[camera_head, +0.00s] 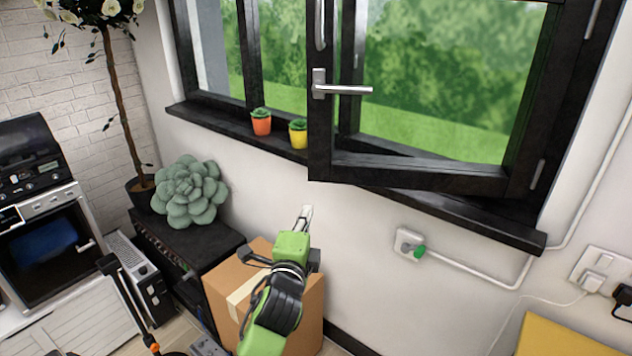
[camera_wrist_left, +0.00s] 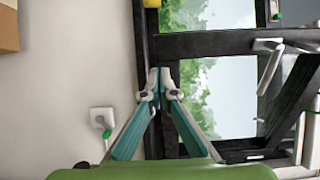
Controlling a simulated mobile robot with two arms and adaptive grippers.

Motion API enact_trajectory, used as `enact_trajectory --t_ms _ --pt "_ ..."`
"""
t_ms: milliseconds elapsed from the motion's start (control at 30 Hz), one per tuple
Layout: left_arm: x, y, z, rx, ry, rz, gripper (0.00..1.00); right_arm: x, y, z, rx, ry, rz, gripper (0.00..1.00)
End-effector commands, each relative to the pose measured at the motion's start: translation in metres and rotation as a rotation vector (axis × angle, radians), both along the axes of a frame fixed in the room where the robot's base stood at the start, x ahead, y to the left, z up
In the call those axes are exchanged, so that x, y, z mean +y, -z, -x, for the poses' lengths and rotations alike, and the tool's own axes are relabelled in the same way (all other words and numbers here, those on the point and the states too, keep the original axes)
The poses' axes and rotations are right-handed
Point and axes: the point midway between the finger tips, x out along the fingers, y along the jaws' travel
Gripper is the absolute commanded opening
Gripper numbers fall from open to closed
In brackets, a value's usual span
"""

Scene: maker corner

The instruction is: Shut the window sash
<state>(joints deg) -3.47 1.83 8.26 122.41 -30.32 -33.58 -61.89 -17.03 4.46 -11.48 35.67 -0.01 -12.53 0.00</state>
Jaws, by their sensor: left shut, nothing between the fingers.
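The window sash (camera_head: 319,140) is black-framed and stands open, swung into the room from hinges at its right side. Its silver handle (camera_head: 345,90) sticks out to the right from its free left edge. My left gripper (camera_head: 306,212) points upward below the sash's lower left corner, apart from it in the head view. Its fingertips (camera_wrist_left: 159,82) meet in the left wrist view, with nothing between them. The sash's dark edge (camera_wrist_left: 287,105) and the handle (camera_wrist_left: 270,65) show at the right of that view. My right gripper is not in view.
An orange pot (camera_head: 261,124) and a yellow pot (camera_head: 298,133) stand on the black sill (camera_head: 440,206), left of the sash. A cardboard box (camera_head: 305,305) is below, behind my left arm. A socket with a green plug (camera_head: 409,242) is on the wall.

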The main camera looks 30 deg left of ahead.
Motion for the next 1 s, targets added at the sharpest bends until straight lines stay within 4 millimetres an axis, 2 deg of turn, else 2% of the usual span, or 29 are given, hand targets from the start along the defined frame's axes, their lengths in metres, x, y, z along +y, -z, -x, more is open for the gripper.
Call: enact_trajectory --t_ms 400,600,800,1000 --pt "0.033 -0.002 -0.073 -0.001 0.001 0.004 0.00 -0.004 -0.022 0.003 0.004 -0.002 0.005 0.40" --pt "0.046 -0.002 -0.102 0.000 0.001 0.004 0.00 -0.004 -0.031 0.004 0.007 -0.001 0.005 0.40" --pt "0.052 0.000 -0.118 0.000 0.002 0.004 0.00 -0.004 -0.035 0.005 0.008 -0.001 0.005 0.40" --pt "0.054 0.001 -0.121 0.000 0.002 0.004 0.00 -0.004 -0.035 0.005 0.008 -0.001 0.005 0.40"
